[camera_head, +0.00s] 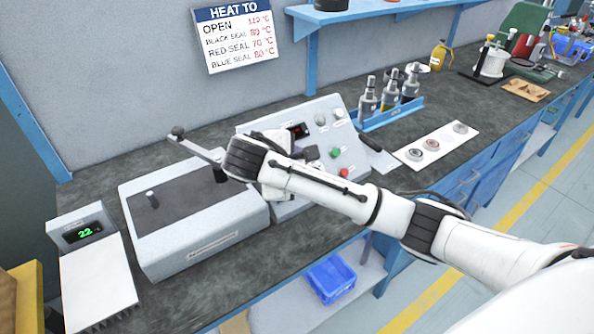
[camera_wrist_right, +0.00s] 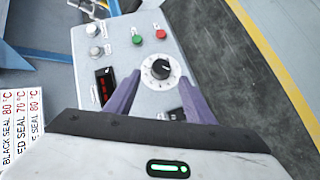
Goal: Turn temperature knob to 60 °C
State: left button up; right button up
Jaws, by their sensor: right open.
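The temperature knob (camera_wrist_right: 161,69) is black on a round white dial, on the sloped grey control panel (camera_wrist_right: 125,55). The dial marks are too small to read. My right gripper (camera_wrist_right: 160,77) is open, with one purple finger on each side of the knob in the wrist view; I cannot tell whether either touches it. In the head view my right arm reaches across the control panel (camera_head: 350,160), and its hand hides the knob. A dark display with red digits (camera_wrist_right: 104,86) sits beside the knob; its digits are unreadable. My left gripper is not in view.
The panel carries a green button (camera_head: 336,152) and a red button (camera_head: 344,172). Left of it stand a grey box with a lever (camera_head: 190,215) and a display reading 22 (camera_head: 84,233). A heat sign (camera_head: 235,37) hangs on the wall. A blue rack (camera_head: 390,117) stands right.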

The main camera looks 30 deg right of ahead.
jog(key=shift+v, duration=2.2)
jog(key=shift+s, duration=0.15)
jog(key=shift+f, duration=0.1)
